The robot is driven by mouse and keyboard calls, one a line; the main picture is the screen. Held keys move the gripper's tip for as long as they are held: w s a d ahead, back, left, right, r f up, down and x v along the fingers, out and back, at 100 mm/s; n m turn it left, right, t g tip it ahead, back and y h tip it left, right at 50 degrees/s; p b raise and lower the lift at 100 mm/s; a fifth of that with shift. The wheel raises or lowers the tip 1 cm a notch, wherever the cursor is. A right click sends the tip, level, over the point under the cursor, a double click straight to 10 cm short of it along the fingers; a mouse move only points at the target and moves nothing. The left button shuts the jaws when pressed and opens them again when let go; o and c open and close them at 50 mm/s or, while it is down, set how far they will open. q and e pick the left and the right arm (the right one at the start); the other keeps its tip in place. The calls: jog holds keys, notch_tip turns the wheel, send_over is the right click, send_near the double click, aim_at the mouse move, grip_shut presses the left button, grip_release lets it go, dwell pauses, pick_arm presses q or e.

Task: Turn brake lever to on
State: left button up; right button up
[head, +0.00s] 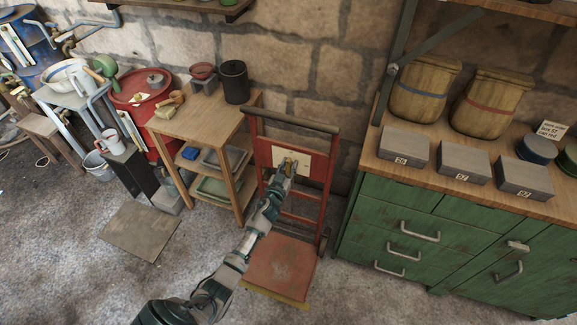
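A red hand truck (325,172) stands upright against the stone wall, with a cream plate (302,160) fixed across its frame. A small yellowish part, which may be the brake lever (288,163), shows on the plate. My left gripper (284,172) is right at this part, in front of the plate. The gripper covers the lower part of it, so I cannot tell whether they touch or whether the fingers are open or shut. The lever's position and any on mark are too small to read. My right gripper is not in view.
A wooden shelf table (195,118) stands close to the left of the hand truck. A green cabinet (420,225) with grey boxes and baskets on top stands to the right. The truck's red toe plate (280,268) sticks out low at the front. The floor at lower left is mostly clear.

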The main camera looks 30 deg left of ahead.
pick_arm(q)
jog(key=shift+d, duration=0.1)
grip_shut()
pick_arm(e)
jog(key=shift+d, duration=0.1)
